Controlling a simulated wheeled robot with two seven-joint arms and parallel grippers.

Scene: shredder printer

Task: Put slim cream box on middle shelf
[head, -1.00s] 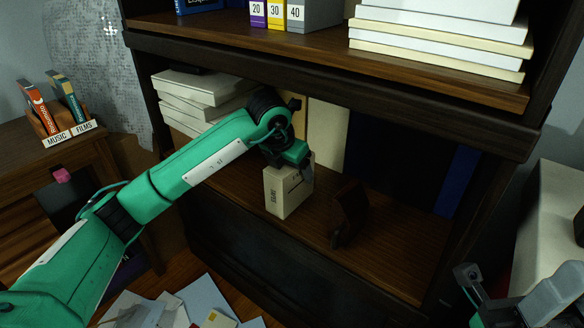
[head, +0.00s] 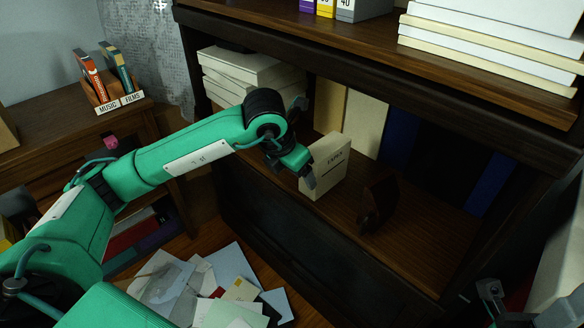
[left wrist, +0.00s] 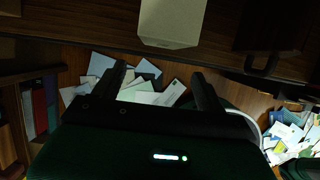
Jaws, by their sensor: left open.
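The slim cream box (head: 327,166) stands upright on the middle shelf (head: 410,238) of the dark wood bookcase, near its front edge. It also shows at the top of the left wrist view (left wrist: 170,22). My left gripper (head: 309,183) is open and empty, just in front and to the left of the box, apart from it. In the left wrist view its two fingers (left wrist: 158,90) are spread with only floor and papers beyond them. My right gripper (head: 490,300) is partly in view at the lower right corner; its jaw state is unclear.
A dark wooden bookend (head: 378,203) stands right of the box. White stacked books (head: 245,75) lie at the shelf's left, with upright cream and blue binders behind. Loose papers (head: 215,290) cover the floor below. The upper shelf (head: 350,40) overhangs the space.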

